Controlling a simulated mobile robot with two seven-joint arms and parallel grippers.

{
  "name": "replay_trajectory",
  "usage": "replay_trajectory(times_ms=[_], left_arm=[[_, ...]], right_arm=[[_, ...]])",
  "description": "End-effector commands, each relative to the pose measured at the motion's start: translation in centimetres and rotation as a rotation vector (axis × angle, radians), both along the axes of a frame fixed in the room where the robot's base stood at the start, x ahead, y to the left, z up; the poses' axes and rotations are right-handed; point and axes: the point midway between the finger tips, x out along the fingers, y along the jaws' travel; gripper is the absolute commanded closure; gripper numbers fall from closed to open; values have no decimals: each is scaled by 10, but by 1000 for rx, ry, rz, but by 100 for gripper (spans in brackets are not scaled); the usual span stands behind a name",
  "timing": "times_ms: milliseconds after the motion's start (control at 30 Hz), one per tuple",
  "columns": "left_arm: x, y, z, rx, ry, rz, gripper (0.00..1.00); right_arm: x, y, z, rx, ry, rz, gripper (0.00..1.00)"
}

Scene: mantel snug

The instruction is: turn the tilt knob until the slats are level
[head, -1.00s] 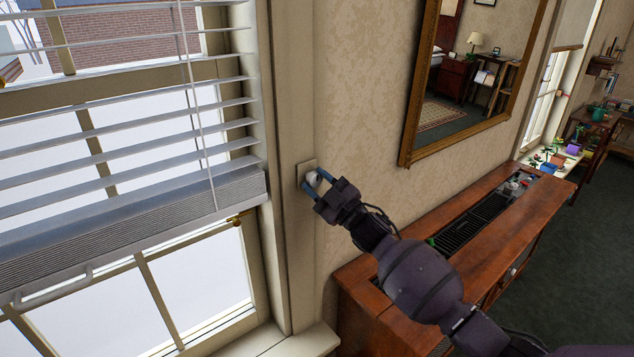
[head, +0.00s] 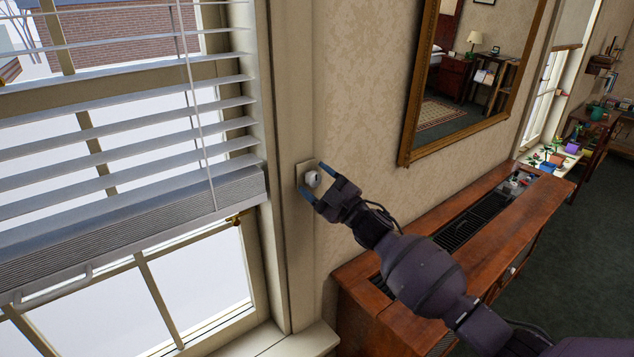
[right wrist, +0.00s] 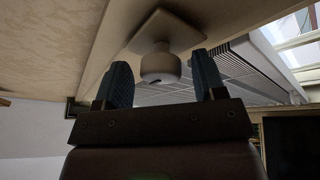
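The white tilt knob (head: 312,178) sits on a square plate on the window casing, right of the blind; it also shows in the right wrist view (right wrist: 160,68). A dark mark shows on its face. My right gripper (head: 314,180) is open, its blue-tipped fingers spread on either side of the knob with gaps between. In the right wrist view the fingers (right wrist: 163,82) stand apart below the knob. The blind's slats (head: 120,140) are pale grey, with open gaps showing the outside; their exact tilt is hard to judge. My left gripper is not in view.
A wooden cabinet (head: 370,300) with a dark grille on top stands below my right arm. A gilt-framed mirror (head: 405,130) hangs on the wall above it. The blind's thick bottom rail (head: 130,225) and a thin cord hang left of the knob.

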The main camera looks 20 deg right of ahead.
Motion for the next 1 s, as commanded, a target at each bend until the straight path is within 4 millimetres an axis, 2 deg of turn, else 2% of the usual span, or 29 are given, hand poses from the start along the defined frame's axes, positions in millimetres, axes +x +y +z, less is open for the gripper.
replay_trajectory(times_ms=[233, 367, 800, 1000], left_arm=[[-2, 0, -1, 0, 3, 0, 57], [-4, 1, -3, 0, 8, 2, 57], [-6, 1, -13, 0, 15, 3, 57], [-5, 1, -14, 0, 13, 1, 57]], right_arm=[[-1, 0, -1, 0, 2, 0, 36], [-9, -6, -6, 0, 2, 0, 36], [-68, -44, -32, -1, 3, 0, 36], [-83, -53, -37, 1, 1, 0, 36]])
